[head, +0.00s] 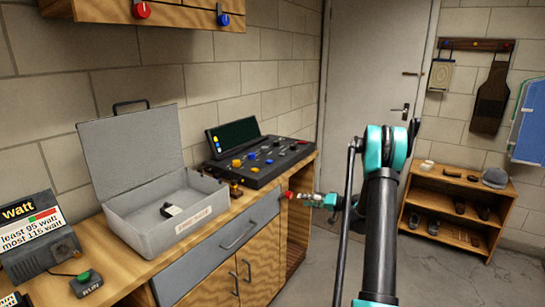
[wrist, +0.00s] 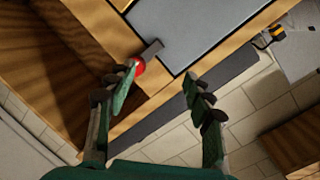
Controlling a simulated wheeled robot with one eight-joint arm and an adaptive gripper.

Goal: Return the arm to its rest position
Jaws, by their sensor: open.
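My gripper (head: 318,200) is level with the bench's right end in the head view, at the end of my dark and teal arm. In the wrist view its two fingers (wrist: 162,74) are spread apart with nothing between them. A red ball-shaped knob (wrist: 138,66) shows beside the left fingertip, close to a short grey bar; whether the finger touches it I cannot tell. A red spot (head: 287,195) shows just left of my gripper in the head view. No rest position is marked in either view.
The wooden bench (head: 130,255) holds an open grey box (head: 165,220) with a small dark item inside, a control panel (head: 260,158) and a watt display (head: 35,235). A low shoe shelf (head: 455,205) stands at the right. Bare floor (head: 420,270) lies before it.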

